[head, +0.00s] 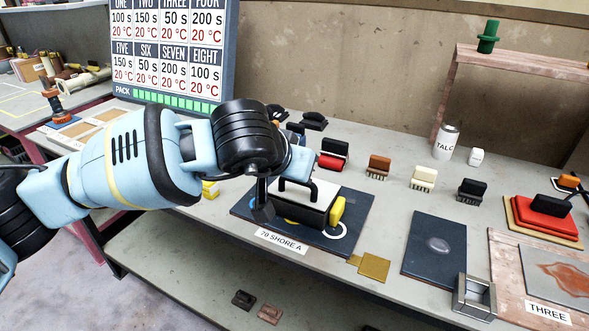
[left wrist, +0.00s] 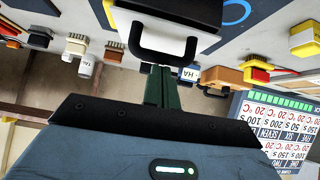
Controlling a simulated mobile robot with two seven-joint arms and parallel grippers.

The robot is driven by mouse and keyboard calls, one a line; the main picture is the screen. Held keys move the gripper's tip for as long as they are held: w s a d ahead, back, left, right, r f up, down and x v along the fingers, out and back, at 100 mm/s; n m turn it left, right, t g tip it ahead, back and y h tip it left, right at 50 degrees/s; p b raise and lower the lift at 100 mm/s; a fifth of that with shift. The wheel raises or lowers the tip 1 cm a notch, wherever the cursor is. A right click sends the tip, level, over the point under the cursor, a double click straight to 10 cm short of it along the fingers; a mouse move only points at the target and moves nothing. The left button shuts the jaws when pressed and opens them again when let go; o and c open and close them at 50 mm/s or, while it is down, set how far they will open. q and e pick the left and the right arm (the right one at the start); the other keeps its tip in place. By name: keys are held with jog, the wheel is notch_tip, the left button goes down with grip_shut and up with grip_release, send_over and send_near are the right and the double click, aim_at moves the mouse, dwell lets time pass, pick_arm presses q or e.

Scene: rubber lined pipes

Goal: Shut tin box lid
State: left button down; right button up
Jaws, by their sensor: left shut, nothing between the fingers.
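A box with a dark body (head: 298,208), a pale top panel and a black handle stands on a dark mat (head: 358,205) near the label "70 SHORE A"; I take it for the tin box. I cannot tell how far its lid is open. In the left wrist view the pale panel (left wrist: 185,14) and black handle (left wrist: 163,55) fill the top middle. My left gripper (head: 262,212) is shut and empty, pointing down at the box's left side. Its fingers (left wrist: 161,70) show close to the handle in the wrist view; contact is unclear. My right gripper is not in view.
A yellow piece (head: 337,211) is at the box's right end. Several small brush-like blocks, a talc can (head: 446,142) and a red block (head: 547,222) stand behind and right. A metal square frame (head: 474,297) sits at the front edge. A timing board (head: 172,50) stands behind my arm.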

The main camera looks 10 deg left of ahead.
pick_arm(q)
jog(key=shift+s+a+f+b, duration=0.1)
jog(key=shift+s+f+b, duration=0.2)
jog(key=shift+f, duration=0.35)
jog(key=shift+s+r, duration=0.1)
jog(key=shift+r, duration=0.25)
jog(key=shift+w+p, duration=0.3)
jog(key=shift+s+r+p, duration=0.1)
jog(key=shift+r+p, duration=0.3)
jog(key=shift+r, duration=0.4)
notch_tip(320, 180, up, 4)
jog(key=p, duration=0.3)
jog(key=s+a+f+b, duration=0.2)
jog(key=s+f, duration=0.3)
jog(key=s, duration=0.4)
jog(key=shift+a+b, duration=0.4)
jog(key=shift+a, duration=0.05)
